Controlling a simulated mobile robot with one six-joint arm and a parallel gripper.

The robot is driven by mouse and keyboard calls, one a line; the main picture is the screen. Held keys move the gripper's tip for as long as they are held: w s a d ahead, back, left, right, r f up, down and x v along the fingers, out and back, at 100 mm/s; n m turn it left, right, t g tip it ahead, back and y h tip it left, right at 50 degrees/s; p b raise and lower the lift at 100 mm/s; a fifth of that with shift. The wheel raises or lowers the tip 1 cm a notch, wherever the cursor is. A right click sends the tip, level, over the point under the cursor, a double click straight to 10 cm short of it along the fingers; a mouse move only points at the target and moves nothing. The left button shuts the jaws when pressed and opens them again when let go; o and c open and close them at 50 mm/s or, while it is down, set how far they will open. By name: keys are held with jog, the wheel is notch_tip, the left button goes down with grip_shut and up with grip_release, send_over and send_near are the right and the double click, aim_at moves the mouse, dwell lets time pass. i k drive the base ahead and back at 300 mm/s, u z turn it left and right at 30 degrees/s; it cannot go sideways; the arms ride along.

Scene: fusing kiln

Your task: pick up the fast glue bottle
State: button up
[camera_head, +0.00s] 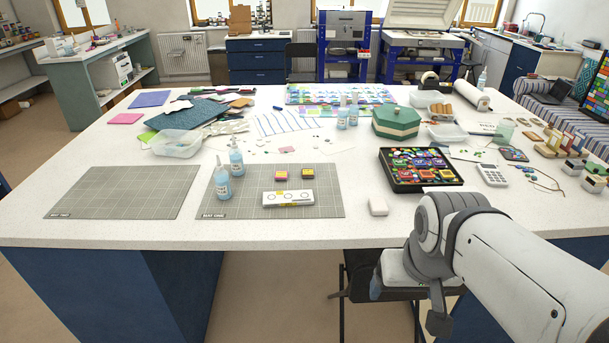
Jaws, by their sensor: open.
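Several clear bottles with pale blue liquid and white labels stand on the table; the labels are too small for me to tell which is the fast glue bottle. One blue bottle (222,183) stands upright on the right cutting mat, near its left edge. A second blue bottle (236,158) stands just behind it, at the mat's back edge. Two more, a blue bottle (342,118) and its neighbour (353,114), stand close together further back, left of the green box. My white arm reaches in from the lower right; I cannot make out my gripper.
The right mat (240,207) also bears two small stamp-like blocks and a white box (288,198). The left mat (120,190) is bare. A clear tub (177,145) stands behind the mats. A black tray (391,178) of coloured pieces and the green box (396,122) stand to the right.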

aim_at(223, 185)
jog(key=u, duration=0.7)
jog(key=i, duration=0.9)
jog(key=z, duration=1.6)
jog(key=k, duration=1.35)
jog(key=u, duration=1.05)
